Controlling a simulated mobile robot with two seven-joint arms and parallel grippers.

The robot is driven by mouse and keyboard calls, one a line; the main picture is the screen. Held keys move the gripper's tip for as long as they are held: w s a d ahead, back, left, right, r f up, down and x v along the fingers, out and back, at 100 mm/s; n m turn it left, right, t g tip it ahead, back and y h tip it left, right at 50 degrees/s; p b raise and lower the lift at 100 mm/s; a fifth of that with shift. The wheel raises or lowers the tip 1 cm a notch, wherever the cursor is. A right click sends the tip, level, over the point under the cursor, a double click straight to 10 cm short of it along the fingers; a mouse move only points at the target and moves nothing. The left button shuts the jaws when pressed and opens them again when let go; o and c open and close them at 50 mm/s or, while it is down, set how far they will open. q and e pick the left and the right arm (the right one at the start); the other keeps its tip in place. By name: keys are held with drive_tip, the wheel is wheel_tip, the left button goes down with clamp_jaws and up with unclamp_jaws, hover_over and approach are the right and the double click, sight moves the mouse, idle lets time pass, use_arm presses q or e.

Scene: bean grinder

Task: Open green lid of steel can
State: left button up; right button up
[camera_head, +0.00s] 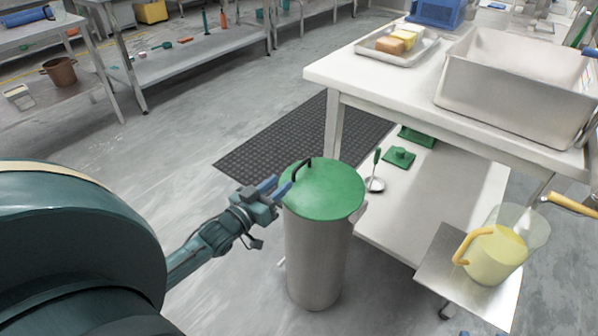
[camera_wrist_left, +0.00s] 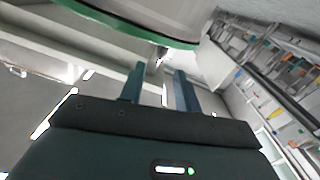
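The steel can (camera_head: 315,262) stands upright on the floor in the middle of the head view. Its round green lid (camera_head: 325,195) lies on top, closed, with a dark arched handle (camera_head: 297,168) near its far left edge. My left gripper (camera_head: 275,187) is at the lid's left edge, with its fingers apart. In the left wrist view, the fingers (camera_wrist_left: 159,85) are separated and hold nothing. The lid's green rim (camera_wrist_left: 140,33) and the can's wall (camera_wrist_left: 165,15) are above them there. I cannot tell if a finger touches the lid. My right gripper is not in view.
A white table (camera_head: 395,85) with a tray (camera_head: 395,48) and a steel basin (camera_head: 520,85) stands right of the can. Its lower shelf (camera_head: 445,190) is close to the can's right side. A jug (camera_head: 495,255) stands at the lower right. Floor left of the can is clear.

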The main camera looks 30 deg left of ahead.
sight(293, 173)
use_arm(q)
drive_tip(key=w, duration=0.2)
drive_tip(key=w+b, duration=0.1)
drive_tip(key=w, duration=0.2)
drive_tip(key=w+b, duration=0.1)
drive_tip(key=w, duration=0.1)
drive_tip(key=shift+w+d+f, duration=0.1)
drive_tip(key=shift+w+d, duration=0.15)
drive_tip(key=shift+d, duration=0.05)
drive_tip(key=shift+w, duration=0.45)
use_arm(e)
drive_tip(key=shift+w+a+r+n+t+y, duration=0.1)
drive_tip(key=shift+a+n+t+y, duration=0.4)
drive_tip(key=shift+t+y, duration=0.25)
use_arm(q)
drive_tip(key=shift+d, duration=0.1)
clamp_jaws()
